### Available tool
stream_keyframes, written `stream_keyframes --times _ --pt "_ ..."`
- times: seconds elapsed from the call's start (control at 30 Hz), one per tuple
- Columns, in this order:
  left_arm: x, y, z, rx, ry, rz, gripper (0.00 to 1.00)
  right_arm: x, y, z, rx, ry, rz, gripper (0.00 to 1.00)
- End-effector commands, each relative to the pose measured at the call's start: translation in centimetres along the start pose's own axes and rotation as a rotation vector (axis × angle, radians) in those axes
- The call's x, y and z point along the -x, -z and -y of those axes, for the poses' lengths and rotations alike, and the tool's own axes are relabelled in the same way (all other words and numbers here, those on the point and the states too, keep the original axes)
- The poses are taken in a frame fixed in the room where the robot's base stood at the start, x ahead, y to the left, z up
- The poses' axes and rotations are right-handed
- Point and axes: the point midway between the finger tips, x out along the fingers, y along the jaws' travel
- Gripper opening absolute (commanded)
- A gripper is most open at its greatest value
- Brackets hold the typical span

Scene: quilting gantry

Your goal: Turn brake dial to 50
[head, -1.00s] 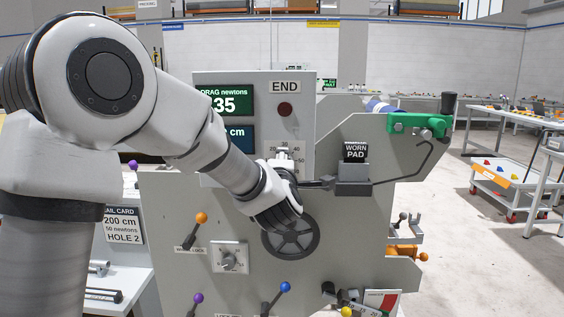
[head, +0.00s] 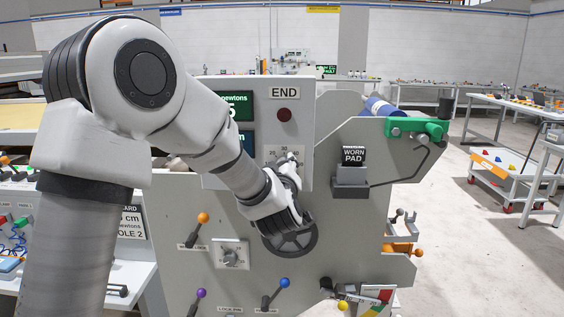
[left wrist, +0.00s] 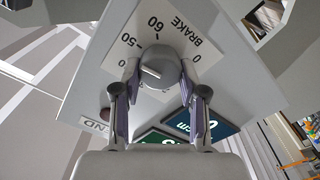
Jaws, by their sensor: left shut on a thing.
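The brake dial is a round grey knob (left wrist: 168,62) on a pale scale plate (left wrist: 116,50). In the left wrist view the plate reads BRAKE, with 50, 60 and 0 visible. A light line on the knob slants toward the left side of the scale; its exact reading is unclear. My left gripper (left wrist: 162,82) is shut on the knob, one finger on each side. In the head view my left gripper (head: 290,172) is at the scale plate (head: 284,155) and hides the knob. My right gripper is not in view.
The green drag display (head: 238,105) is partly hidden by my left arm. A dark red END lamp (head: 285,115) is above the scale. A dark handwheel (head: 291,240) is just below my gripper. The WORN PAD holder (head: 351,176) and green clamp (head: 418,130) are to the right.

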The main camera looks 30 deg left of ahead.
Motion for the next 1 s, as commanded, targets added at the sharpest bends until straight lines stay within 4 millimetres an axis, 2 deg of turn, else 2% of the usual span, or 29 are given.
stream_keyframes --times 0.3,0.77,0.8,0.83,0.87,1.0 --pt "0.01 -0.07 -0.04 -0.109 0.000 0.002 0.07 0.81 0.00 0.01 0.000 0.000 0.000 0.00" --pt "0.01 -0.14 0.01 -0.122 0.001 0.002 0.07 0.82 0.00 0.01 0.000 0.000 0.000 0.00" --pt "0.01 -0.14 0.01 -0.122 0.001 0.002 0.53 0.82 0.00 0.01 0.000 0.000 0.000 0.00" --pt "0.01 -0.13 0.01 -0.122 0.001 0.002 0.63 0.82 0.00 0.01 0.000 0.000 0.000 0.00" --pt "0.01 -0.12 0.01 -0.122 0.001 0.002 0.67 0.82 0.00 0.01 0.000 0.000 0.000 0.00" --pt "0.01 -0.09 -0.02 -0.121 0.000 0.001 0.67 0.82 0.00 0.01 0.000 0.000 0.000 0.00"
